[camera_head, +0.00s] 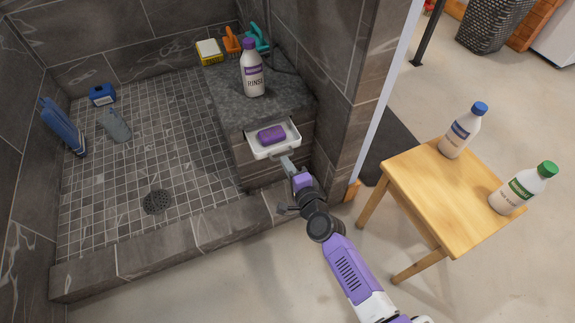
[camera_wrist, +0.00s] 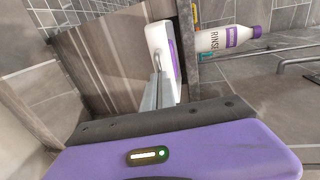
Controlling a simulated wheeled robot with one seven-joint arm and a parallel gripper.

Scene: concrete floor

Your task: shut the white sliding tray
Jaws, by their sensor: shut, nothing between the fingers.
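The white sliding tray (camera_head: 276,152) stands pulled out from the front of a small cabinet with a dark stone top (camera_head: 262,101). A purple block like a soap bar (camera_head: 272,135) lies in it. My gripper (camera_head: 287,162) is shut and empty, its fingertips at the tray's front. In the wrist view the tray (camera_wrist: 154,42) shows sideways with a grey handle on its front. The shut fingers (camera_wrist: 159,85) point at that front close to the handle. I cannot tell whether they touch it.
A rinse bottle (camera_head: 252,74) stands on the cabinet top, with a yellow sponge box (camera_head: 209,51) and brushes behind. The tiled shower floor (camera_head: 170,120) has a raised curb (camera_head: 160,245). A wooden stool (camera_head: 430,195) with two bottles stands at right, beyond a wall pillar (camera_head: 335,100).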

